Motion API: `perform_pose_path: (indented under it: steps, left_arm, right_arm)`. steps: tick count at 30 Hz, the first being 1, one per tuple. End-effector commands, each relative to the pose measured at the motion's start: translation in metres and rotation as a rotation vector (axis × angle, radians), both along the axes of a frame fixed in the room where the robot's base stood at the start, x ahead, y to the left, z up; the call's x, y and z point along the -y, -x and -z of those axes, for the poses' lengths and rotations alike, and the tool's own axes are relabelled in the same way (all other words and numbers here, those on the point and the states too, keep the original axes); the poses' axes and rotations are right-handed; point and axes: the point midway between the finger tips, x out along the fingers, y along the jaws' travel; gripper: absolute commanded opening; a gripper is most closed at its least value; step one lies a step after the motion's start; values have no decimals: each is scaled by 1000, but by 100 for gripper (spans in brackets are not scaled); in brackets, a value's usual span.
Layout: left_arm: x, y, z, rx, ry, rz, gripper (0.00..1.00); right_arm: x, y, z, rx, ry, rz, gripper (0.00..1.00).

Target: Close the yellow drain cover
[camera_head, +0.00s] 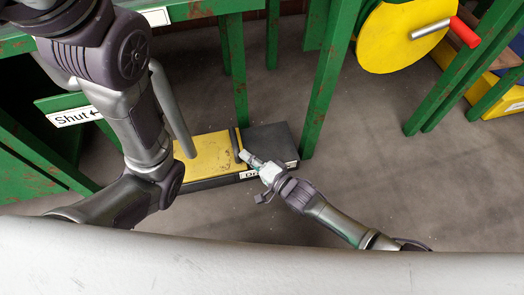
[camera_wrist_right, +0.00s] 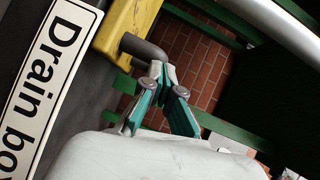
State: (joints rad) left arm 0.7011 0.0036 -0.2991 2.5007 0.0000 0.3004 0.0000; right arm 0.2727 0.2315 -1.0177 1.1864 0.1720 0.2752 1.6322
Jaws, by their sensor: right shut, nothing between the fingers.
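The yellow drain cover (camera_head: 208,157) lies over the left part of a dark drain box (camera_head: 272,140) on the floor. The right part of the box's top is dark and bare of yellow. A dark grey handle bar (camera_head: 236,143) runs along the cover's right edge. My right gripper (camera_head: 243,156) is shut and empty at the near end of that handle. In the right wrist view, the shut fingertips (camera_wrist_right: 160,70) are right by the grey handle (camera_wrist_right: 143,49) on the yellow cover (camera_wrist_right: 124,28); I cannot tell whether they touch. My left gripper is out of view.
A white "Drain box" label (camera_wrist_right: 48,85) is on the box's near side. Green posts (camera_head: 331,75) stand behind and right of the box. A yellow disc (camera_head: 390,38) with a red-ended handle hangs upper right. The floor (camera_head: 365,165) to the right is clear.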

Motion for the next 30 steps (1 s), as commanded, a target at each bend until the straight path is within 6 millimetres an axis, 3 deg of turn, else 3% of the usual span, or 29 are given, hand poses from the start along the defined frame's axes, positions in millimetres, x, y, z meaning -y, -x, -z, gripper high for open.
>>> perform_pose_path:
  steps: [6,20,23,30]
  left_arm:
    - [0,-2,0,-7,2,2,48]
    - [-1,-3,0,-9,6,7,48]
    - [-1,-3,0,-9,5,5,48]
    - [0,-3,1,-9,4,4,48]
  right_arm:
    - [-16,4,-1,3,-2,0,0]
    - [-17,6,-2,4,-4,-2,0]
    - [-11,11,-2,3,-4,-1,0]
    - [28,40,-6,-2,2,0,0]
